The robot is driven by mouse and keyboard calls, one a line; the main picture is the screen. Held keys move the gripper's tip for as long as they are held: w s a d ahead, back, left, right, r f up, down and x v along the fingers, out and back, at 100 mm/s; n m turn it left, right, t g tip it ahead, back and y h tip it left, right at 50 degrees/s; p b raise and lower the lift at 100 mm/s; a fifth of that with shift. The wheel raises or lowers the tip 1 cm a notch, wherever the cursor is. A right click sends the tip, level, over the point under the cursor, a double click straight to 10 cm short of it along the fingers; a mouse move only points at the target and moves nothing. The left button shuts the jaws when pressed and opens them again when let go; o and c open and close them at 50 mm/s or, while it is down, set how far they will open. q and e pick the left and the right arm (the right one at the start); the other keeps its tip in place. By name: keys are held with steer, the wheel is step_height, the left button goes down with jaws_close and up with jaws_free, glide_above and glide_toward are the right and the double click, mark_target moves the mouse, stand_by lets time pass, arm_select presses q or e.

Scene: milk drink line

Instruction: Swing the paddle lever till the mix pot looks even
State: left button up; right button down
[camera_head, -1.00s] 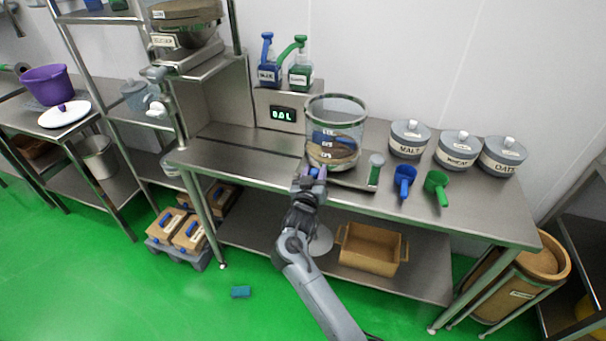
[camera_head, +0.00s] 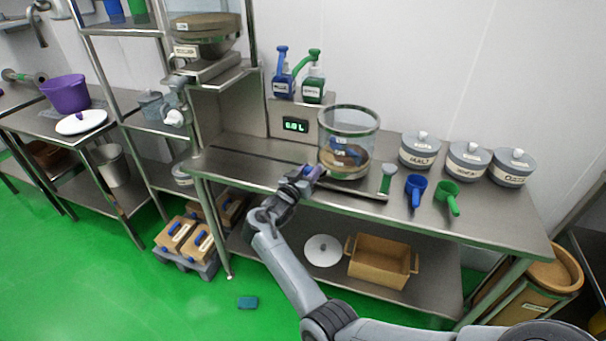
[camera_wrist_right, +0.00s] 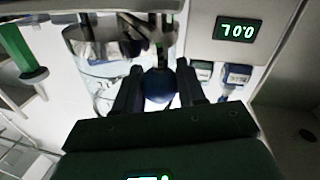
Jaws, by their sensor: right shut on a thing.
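The mix pot (camera_head: 349,128) is a clear glass cylinder with a metal rim on the steel bench. A brown layer (camera_head: 345,168) lies at its bottom, with blue parts showing just above; I cannot tell how even the layer is. My right gripper (camera_head: 308,176) is at the bench's front edge, left of and in front of the pot. It is shut on the paddle lever's blue knob (camera_wrist_right: 159,86), which shows between the fingers in the right wrist view. The rest of the lever is mostly hidden. My left gripper is not in view.
A lit display (camera_head: 295,125) and two pump bottles (camera_head: 313,88) are behind. The bench left of the pot is clear.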

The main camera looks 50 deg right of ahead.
steer(key=c, duration=0.7)
jaws_free()
steer(key=shift+w, duration=0.1)
steer(key=shift+s+a+p, duration=0.25)
steer(key=shift+a+p, duration=0.05)
steer(key=shift+a, duration=1.5)
steer(key=shift+s+a+p, duration=0.3)
steer(key=shift+a+p, duration=0.05)
steer(key=shift+a, duration=1.4)
steer(key=shift+s+a+p, duration=0.25)
steer(key=shift+a+p, duration=0.05)
steer(key=shift+a, duration=1.5)
